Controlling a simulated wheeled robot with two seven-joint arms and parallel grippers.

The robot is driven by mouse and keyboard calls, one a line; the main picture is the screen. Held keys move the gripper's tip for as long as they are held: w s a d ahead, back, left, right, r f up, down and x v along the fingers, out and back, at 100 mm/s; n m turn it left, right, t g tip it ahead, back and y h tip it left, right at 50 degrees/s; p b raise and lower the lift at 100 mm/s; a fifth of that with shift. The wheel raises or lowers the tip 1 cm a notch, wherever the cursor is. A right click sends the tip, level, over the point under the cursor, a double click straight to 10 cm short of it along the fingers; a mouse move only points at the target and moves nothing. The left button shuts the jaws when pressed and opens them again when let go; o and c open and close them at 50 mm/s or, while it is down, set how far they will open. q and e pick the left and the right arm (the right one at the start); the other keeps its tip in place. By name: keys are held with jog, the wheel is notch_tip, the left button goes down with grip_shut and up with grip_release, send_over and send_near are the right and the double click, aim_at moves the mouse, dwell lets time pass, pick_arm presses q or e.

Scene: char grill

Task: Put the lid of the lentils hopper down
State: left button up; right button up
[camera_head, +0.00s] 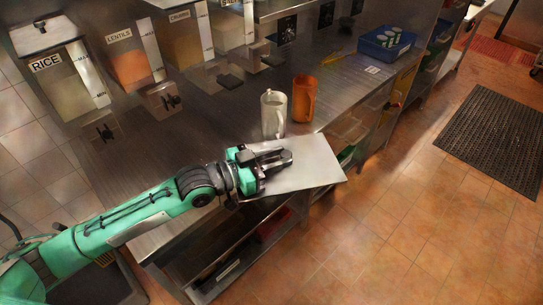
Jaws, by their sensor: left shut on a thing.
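The lentils hopper (130,68) stands at the upper left with a label on its front, between the rice hopper and another one. Its top is at the picture's edge, and I cannot see the opening clearly. My left gripper (287,157) is shut on a flat metal lid (316,175). The lid is a pale plate at the counter's front edge, with its right part reaching beyond the edge. I cannot tell whether it rests on the counter or hangs just above it. The gripper covers the lid's left part. My right gripper is not in view.
A white pitcher (273,115) and an orange pitcher (303,99) stand on the steel counter (150,145) just behind the lid. The rice hopper (62,82) is at the far left. A blue bin (386,43) sits farther back. The counter's left part is clear.

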pick_arm(q)
jog(key=shift+w+d+f+m+g+h, duration=0.3)
jog(key=shift+d+m+g, duration=0.1)
jog(key=shift+d+g, duration=0.15)
jog(key=shift+w+f, duration=0.25)
jog(key=shift+f, duration=0.05)
jog(key=shift+s+d+m+g, duration=0.1)
jog(key=shift+d+m+g, duration=0.05)
jog(key=shift+m+g, duration=0.35)
jog(key=shift+h, duration=0.3)
